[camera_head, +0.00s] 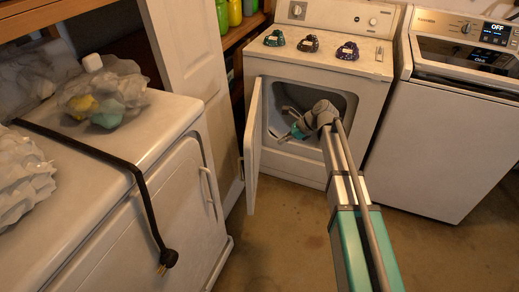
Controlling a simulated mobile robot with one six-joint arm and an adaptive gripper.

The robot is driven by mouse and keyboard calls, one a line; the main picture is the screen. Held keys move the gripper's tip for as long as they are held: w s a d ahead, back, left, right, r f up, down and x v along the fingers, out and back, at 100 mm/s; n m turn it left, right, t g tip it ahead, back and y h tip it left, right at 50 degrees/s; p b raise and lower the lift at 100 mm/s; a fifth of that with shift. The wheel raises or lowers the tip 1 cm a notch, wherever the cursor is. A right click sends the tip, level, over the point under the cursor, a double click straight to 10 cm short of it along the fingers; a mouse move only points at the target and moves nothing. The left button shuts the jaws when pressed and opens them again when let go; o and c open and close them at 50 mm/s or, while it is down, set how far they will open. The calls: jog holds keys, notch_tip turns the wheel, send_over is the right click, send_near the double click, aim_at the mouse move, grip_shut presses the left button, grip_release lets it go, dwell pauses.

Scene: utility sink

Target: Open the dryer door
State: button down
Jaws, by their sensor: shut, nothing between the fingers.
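The dryer (378,88) stands at the back middle of the head view, white, with a control panel on top. Its door (254,150) is swung out to the left on the dryer's left edge and stands wide open, seen nearly edge-on. The dark drum opening (345,103) is exposed. My arm reaches from the bottom right up to the opening. My gripper (284,139) is at the lower left of the opening, apart from the door, shut and empty. My wrist hides part of the opening.
A white washer (440,135) stands close on the dryer's right. Three small dark items (309,44) lie on the dryer top. A white cabinet (165,205) with bags and a hanging black cord (148,205) is at left. Brown floor (285,235) is clear.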

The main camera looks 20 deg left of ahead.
jog(key=shift+f, duration=0.1)
jog(key=b, duration=0.7)
send_near(249, 154)
jog(key=shift+x, duration=3.9)
